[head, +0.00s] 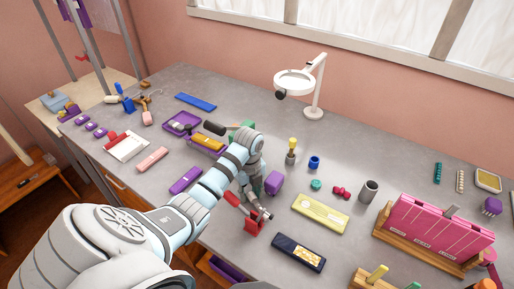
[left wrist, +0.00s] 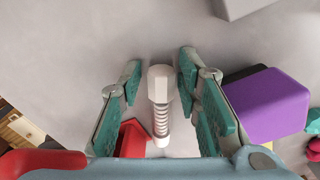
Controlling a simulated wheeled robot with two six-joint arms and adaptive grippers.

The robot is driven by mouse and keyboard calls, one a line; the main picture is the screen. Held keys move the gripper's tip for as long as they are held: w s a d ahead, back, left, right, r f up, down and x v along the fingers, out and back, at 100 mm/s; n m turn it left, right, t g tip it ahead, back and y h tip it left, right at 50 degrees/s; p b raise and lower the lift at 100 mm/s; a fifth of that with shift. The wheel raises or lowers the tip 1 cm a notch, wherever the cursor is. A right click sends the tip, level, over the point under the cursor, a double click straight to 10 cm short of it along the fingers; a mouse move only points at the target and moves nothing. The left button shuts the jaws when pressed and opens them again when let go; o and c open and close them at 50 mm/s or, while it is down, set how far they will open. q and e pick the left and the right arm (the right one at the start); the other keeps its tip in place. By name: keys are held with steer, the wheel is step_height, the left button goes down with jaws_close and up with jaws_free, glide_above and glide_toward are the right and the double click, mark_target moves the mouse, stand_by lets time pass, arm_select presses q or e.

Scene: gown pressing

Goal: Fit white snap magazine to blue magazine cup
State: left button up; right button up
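A white piece with a faceted head and ribbed stem, which looks like the white snap magazine (left wrist: 160,88), lies between the fingers of my left gripper (left wrist: 158,78) in the left wrist view. A gap shows on both sides of it, so the teal-padded fingers are open. In the head view my left gripper (head: 262,203) is low over the table beside a red item (head: 243,219), and mostly hides the white piece. The blue magazine cup (head: 314,162) appears to be the small blue cylinder farther back and right, standing free of my gripper. My right gripper does not show.
A purple block (head: 273,182) stands close by my left gripper; it also shows in the left wrist view (left wrist: 267,105). A yellow case (head: 320,213), a dark blue case (head: 298,252), a grey cylinder (head: 369,191) and a pink rack (head: 435,231) stand to the right.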

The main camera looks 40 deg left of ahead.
arm_select(q)
steer(key=shift+w+r, duration=0.1)
steer(key=shift+c, duration=1.2)
jaws_close()
steer(key=shift+r, duration=0.1)
